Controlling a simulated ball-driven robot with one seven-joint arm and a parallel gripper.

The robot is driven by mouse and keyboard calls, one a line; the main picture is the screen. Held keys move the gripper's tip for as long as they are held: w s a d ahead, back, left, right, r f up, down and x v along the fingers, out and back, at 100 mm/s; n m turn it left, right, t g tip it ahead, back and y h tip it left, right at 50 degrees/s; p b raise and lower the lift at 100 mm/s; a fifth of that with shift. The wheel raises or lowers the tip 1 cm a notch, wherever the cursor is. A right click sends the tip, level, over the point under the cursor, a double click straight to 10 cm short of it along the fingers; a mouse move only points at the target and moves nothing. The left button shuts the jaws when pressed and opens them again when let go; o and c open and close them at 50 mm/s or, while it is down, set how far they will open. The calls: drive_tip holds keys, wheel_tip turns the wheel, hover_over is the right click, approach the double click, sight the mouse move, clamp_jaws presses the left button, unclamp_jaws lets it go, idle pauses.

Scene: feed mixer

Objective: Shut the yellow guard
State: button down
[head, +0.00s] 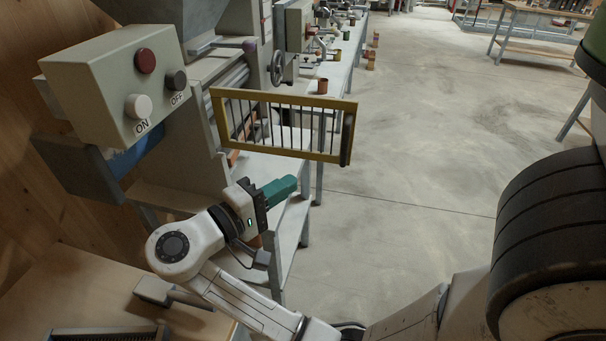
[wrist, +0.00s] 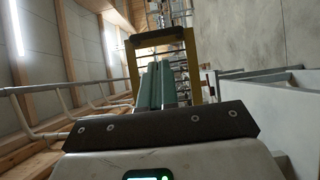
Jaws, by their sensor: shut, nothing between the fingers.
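The yellow guard (head: 285,97) is a barred frame that stands swung open, sticking out to the right from the front of the mixer. A dark grip (head: 347,140) runs along its free right end. My gripper (head: 293,184) has teal fingers, closed together and empty. It is below the guard in the head view, pointing right, and seems apart from it. In the wrist view the fingers (wrist: 160,72) point toward the guard's frame (wrist: 191,66), with its dark grip (wrist: 160,37) across the top; the fingers hide part of the bars.
A control box (head: 112,88) with ON and OFF buttons is at the upper left. A handwheel (head: 278,69) sits on the machine behind the guard. A bench with small pots runs back. A wooden table (head: 60,290) is at lower left.

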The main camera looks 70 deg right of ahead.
sight(342, 152)
drive_tip(key=p+x, duration=0.2)
drive_tip(key=x, duration=0.9)
drive_tip(key=shift+s+d, duration=0.2)
drive_tip(key=shift+d, duration=0.15)
drive_tip(key=shift+s+d+f, duration=0.1)
drive_tip(key=shift+s+d, duration=0.15)
drive_tip(key=shift+d, duration=0.35)
drive_tip(key=shift+d, duration=0.1)
